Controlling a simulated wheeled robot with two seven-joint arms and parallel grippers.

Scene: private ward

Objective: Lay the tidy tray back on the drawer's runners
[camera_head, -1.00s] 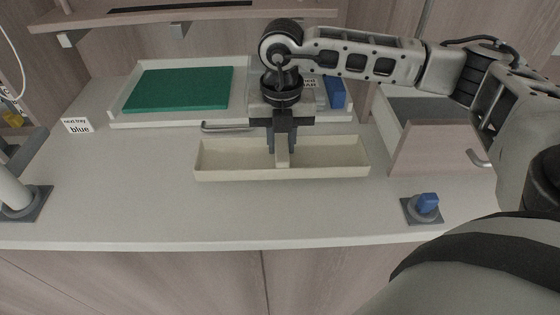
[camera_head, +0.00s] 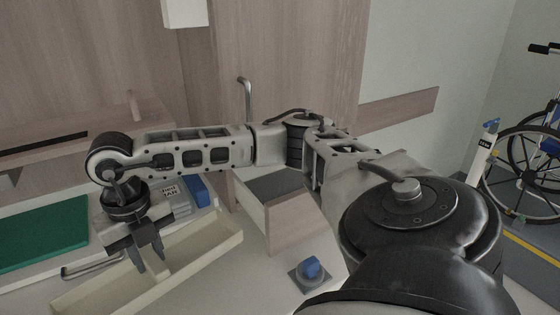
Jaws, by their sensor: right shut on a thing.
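The tidy tray (camera_head: 207,250) is a long, shallow cream tray with a crosswise divider, at the lower left of the head view. My right gripper (camera_head: 150,262) points down into it and is shut on the tray at its middle, hiding part of the divider. I cannot tell whether the tray touches the counter. The drawer (camera_head: 298,222) stands right of the tray, with a pale wood front and a grey inside (camera_head: 275,185). Its runners cannot be made out. My left gripper is not in view.
A blue block (camera_head: 198,190) and a small label stand behind the tidy tray. A wheelchair (camera_head: 530,165) stands far right.

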